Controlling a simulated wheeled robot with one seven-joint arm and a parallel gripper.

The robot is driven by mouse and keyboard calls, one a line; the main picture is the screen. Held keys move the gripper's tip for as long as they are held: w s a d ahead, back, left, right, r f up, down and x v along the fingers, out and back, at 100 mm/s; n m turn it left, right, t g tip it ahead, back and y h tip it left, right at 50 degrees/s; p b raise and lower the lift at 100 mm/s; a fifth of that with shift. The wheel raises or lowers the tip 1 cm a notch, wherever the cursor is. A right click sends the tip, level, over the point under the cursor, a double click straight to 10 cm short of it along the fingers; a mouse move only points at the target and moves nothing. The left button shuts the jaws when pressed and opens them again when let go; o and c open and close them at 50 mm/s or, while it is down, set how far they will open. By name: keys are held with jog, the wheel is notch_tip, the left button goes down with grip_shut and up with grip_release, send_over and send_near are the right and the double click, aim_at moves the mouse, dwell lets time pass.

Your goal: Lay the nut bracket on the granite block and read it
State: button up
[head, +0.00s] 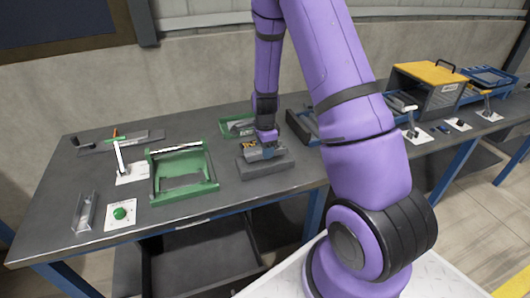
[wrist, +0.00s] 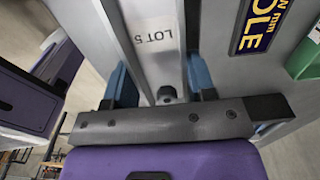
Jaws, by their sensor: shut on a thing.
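My gripper (head: 264,148) is low over the granite block (head: 268,168), a dark grey slab near the middle of the bench. In the wrist view, my gripper's two blue-tipped fingers (wrist: 161,88) are shut on a pale grey part, which I take as the nut bracket (wrist: 157,42), marked "LOT 5". Its far end runs out of the top of the wrist view. In the head view my gripper largely hides the bracket, and I cannot tell whether it touches the block. A blue-and-yellow plate (wrist: 262,25) with partly cut-off lettering lies to the right in the wrist view.
A green tray-like fixture (head: 207,183) stands left of the block; another green one (head: 236,124) is behind it. A lever on a white plate (head: 128,175), a green button (head: 120,213) and a grey channel (head: 84,212) are farther left. A yellow-topped box (head: 430,92) stands right.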

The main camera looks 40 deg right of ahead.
jog(key=shift+f, duration=0.9)
jog(key=shift+f, duration=0.15)
jog(key=o, duration=1)
jog(key=shift+c, duration=0.2)
